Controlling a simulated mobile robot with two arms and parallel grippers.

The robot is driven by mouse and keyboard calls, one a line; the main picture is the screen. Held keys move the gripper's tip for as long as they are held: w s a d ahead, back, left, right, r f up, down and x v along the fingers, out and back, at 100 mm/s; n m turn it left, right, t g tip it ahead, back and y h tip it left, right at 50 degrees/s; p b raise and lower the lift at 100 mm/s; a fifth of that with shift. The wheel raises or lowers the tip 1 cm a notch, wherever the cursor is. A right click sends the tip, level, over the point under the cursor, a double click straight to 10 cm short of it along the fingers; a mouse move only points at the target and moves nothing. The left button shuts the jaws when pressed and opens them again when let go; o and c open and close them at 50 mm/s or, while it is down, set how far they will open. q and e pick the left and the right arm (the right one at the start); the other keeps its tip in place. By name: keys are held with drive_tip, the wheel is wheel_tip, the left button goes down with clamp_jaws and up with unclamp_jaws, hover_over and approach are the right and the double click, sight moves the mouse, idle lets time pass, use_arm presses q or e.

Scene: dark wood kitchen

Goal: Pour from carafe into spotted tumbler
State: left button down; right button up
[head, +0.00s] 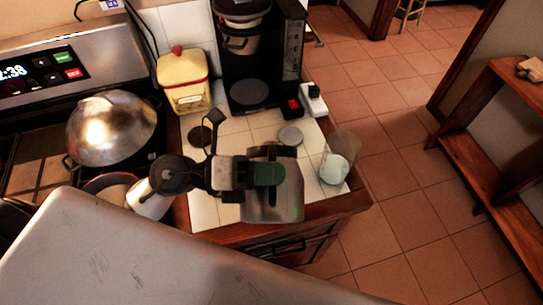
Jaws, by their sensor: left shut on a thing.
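My left gripper (246,173) reaches in from the left and is shut on the carafe, above the tiled counter. The carafe (274,205) looks grey and metallic, with a dark green part near the top; the gripper hides some of it, and its exact tilt is hard to tell. A translucent tumbler (337,162) stands upright to the right of the carafe, near the counter's right edge, with something pale in its lower part. Its spots are too small to make out. The carafe and the tumbler appear apart. My right gripper is not in view.
A black coffee machine (250,60) and a yellow canister (184,82) with a red knob stand at the back of the tiled counter (235,130). A domed metal lid (112,128) is on the stove at left. Small round discs lie on the tiles. Open floor lies right.

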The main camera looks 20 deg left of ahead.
sight(272, 205)
use_arm(q)
drive_tip(key=f+b, duration=0.1)
drive_tip(key=s+f+m+b, duration=0.2)
drive_tip(key=shift+d+f, duration=0.1)
drive_tip(key=shift+d, duration=0.25)
drive_tip(key=shift+s+m, duration=0.1)
drive_tip(key=shift+m, duration=0.2)
drive_tip(key=f+b, duration=0.1)
drive_tip(key=s+m+b, duration=0.1)
drive_tip(key=shift+d+f+b, duration=0.2)
drive_tip(key=shift+f+b, duration=0.2)
drive_tip(key=shift+s+d+f+m+b, duration=0.65)
drive_tip(key=shift+s+f+m+b, duration=1.45)
drive_tip(key=shift+f, duration=1.2)
drive_tip(key=shift+s+d+f+m+b, duration=0.6)
drive_tip(key=shift+s+f+m+b, duration=0.85)
drive_tip(key=shift+f+m+b, duration=1.5)
wheel_tip(272, 205, up, 6)
drive_tip(key=p, duration=0.7)
drive_tip(key=shift+n+p, duration=0.35)
drive_tip(key=shift+p, duration=0.05)
drive_tip(key=shift+r, duration=0.1)
